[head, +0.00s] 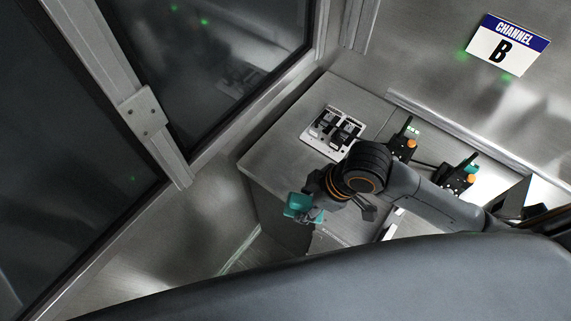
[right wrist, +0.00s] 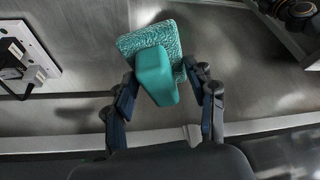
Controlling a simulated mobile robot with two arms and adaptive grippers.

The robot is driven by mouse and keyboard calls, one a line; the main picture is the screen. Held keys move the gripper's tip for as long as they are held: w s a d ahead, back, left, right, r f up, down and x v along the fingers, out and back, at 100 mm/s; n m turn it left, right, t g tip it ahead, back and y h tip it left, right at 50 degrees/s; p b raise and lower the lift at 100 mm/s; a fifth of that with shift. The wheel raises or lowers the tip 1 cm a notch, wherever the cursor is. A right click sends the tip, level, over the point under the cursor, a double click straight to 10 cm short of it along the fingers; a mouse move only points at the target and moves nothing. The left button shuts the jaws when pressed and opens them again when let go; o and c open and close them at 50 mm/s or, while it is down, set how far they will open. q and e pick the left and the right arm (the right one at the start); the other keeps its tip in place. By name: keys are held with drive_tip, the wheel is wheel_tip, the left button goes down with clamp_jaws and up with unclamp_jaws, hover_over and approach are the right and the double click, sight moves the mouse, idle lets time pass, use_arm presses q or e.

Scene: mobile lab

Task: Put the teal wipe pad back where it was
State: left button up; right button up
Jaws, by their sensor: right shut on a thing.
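In the right wrist view the pad (right wrist: 144,40) shows a speckled, rough teal face with a smooth teal grip block (right wrist: 155,76). My right gripper (right wrist: 161,72) is shut on the block, one finger on each side. In the head view the right gripper (head: 309,211) is small and partly hidden by its own wrist. My left gripper is not in view.
A metal counter (head: 275,157) carries a white socket panel (head: 333,131) with black plugs. A "CHANNEL B" sign (head: 507,47) is on the back wall. Framed dark glass (head: 215,50) stands at left.

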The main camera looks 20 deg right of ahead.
drive_tip(key=w+f+p, duration=0.1)
drive_tip(key=w+f, duration=0.1)
drive_tip(key=w, duration=0.2)
drive_tip(key=w+f+p, duration=0.1)
drive_tip(key=w+f, duration=0.2)
drive_tip(key=w, duration=0.1)
drive_tip(key=w+d+f+p, duration=0.1)
drive_tip(key=w+f, duration=0.2)
drive_tip(key=w, duration=0.1)
drive_tip(key=shift+w+f, duration=0.1)
drive_tip(key=shift+f, duration=0.05)
drive_tip(key=shift+w+f, duration=0.35)
drive_tip(key=shift+f, duration=0.15)
drive_tip(key=shift+w+d+f, duration=0.1)
drive_tip(key=shift+f, duration=1.55)
drive_tip(key=o, duration=1)
drive_tip(key=shift+f, duration=0.1)
